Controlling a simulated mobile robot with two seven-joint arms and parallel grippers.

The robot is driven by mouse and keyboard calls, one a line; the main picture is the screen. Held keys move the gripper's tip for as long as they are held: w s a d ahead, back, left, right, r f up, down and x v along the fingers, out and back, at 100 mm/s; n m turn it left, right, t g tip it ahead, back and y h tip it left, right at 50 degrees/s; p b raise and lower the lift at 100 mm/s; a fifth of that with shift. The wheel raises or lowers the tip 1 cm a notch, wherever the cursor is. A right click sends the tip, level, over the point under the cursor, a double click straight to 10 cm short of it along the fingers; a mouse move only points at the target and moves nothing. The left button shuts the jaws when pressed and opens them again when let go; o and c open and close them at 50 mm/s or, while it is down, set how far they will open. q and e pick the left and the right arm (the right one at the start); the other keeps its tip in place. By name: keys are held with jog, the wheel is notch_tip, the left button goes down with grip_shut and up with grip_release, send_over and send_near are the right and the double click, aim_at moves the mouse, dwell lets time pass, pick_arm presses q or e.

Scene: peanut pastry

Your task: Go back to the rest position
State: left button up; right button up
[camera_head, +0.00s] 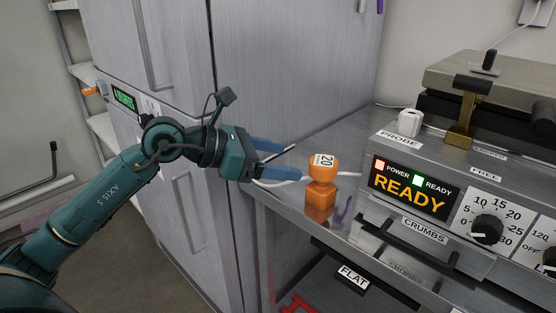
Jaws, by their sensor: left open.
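My left gripper (285,160) is at the end of the green arm that comes in from the left. Its two blue fingers are apart with nothing between them. They point right, over the left edge of the metal counter (337,146). My right gripper is not in view.
A sandwich-press-like machine (428,205) reading "READY" stands at the right, with a knob and a "CRUMBS" drawer. A tall metal fridge (290,60) stands behind my left arm. A shelf labelled "FLAT" (352,277) is below the counter.

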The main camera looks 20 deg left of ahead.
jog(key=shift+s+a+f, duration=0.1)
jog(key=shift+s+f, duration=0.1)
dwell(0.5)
